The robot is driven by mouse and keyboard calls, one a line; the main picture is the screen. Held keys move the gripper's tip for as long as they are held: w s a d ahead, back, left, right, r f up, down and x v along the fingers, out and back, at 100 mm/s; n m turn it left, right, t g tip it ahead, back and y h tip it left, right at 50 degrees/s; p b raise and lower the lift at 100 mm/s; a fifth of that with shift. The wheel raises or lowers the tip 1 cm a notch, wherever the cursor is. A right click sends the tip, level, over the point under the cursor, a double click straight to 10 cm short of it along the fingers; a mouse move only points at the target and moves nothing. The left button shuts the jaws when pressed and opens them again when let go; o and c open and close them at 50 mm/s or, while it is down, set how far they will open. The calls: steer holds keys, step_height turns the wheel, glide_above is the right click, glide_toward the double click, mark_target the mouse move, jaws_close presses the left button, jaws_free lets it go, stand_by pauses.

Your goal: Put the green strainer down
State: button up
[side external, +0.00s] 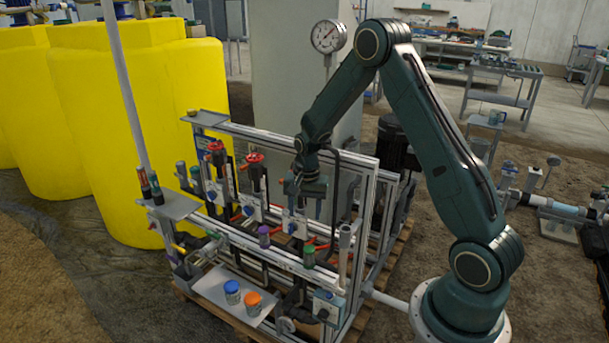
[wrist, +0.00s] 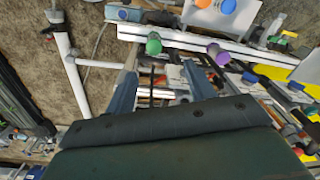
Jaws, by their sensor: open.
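The green strainer (side external: 309,257) stands upright at the front rail of the skid frame, right of a similar purple-topped piece (side external: 264,236). In the wrist view the green strainer (wrist: 153,43) shows beyond my fingertips, with the purple piece (wrist: 218,54) to its right. My gripper (side external: 307,191) is above and behind the front rail, near the upper rail, apart from the green strainer. In the wrist view my gripper's (wrist: 162,85) two fingers are spread, with nothing held between them. The lower part of the green strainer is hard to make out.
A pale tray (side external: 212,287) in front of the skid carries a blue-capped jar (side external: 232,291) and an orange-capped jar (side external: 253,301). Red-handled valves (side external: 254,160) stand left of my gripper. A pressure gauge (side external: 328,37) rises behind. Yellow tanks (side external: 135,120) fill the left.

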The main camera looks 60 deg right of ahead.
steer(key=s+a+r+n+t, duration=0.1)
steer(key=s+a+r+n, duration=0.3)
steer(key=r, duration=0.6)
steer(key=s+a+r+n+t, duration=0.1)
steer(key=s+a+r+n, duration=0.15)
steer(key=a+r, duration=0.5)
steer(key=s+a+r+n+t, duration=0.1)
steer(key=s+a+r+n, duration=0.1)
steer(key=s, duration=0.7)
steer(key=s+a+r+n+t, duration=0.2)
steer(key=s+r+n, duration=0.3)
steer(key=s, duration=0.4)
steer(key=shift+a+r, duration=0.7)
steer(key=shift+r, duration=0.05)
